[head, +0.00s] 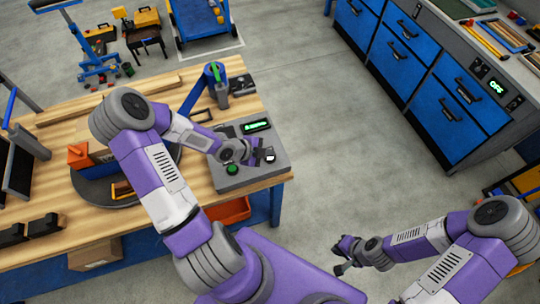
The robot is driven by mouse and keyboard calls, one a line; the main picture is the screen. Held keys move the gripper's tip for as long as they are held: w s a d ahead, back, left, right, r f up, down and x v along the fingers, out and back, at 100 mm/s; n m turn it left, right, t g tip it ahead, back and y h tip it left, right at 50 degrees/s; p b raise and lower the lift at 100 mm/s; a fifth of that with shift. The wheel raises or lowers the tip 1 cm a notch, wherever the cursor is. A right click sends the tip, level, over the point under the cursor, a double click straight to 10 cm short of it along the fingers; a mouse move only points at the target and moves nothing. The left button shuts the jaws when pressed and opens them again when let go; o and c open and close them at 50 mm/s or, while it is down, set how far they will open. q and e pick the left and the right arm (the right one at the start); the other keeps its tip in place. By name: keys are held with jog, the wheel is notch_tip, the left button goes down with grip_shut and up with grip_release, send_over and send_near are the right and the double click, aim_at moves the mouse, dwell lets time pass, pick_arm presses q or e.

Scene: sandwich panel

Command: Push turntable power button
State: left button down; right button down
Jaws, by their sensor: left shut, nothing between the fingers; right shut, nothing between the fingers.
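A grey control panel (262,172) sits at the right end of the wooden workbench. It has a lit green display (257,126), a round green button (232,169) and a small round pale-faced part (270,158). I cannot read which is the power button. My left gripper (259,155) is shut over the panel, close to the pale-faced part and right of the green button; contact cannot be told. The dark round turntable (92,190) is left of the panel, partly hidden by my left arm, with a box and orange part on it. My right gripper (340,262) is shut, low over the floor.
A green-and-blue tool (216,78) stands on the bench behind the panel. An orange-red bin (230,211) is below the bench edge. Blue drawer cabinets (440,105) with a panel reading OFF stand at the right. The grey floor (320,130) between is clear.

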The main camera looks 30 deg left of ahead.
pick_arm(q)
jog(key=shift+f, duration=0.1)
dwell(0.5)
jog(key=shift+f+b, duration=0.4)
jog(key=shift+s, duration=0.1)
jog(key=shift+r+p, duration=0.4)
jog(key=shift+p, duration=0.1)
jog(key=shift+r, duration=0.15)
notch_tip(320, 180, up, 6)
jog(key=p, duration=0.6)
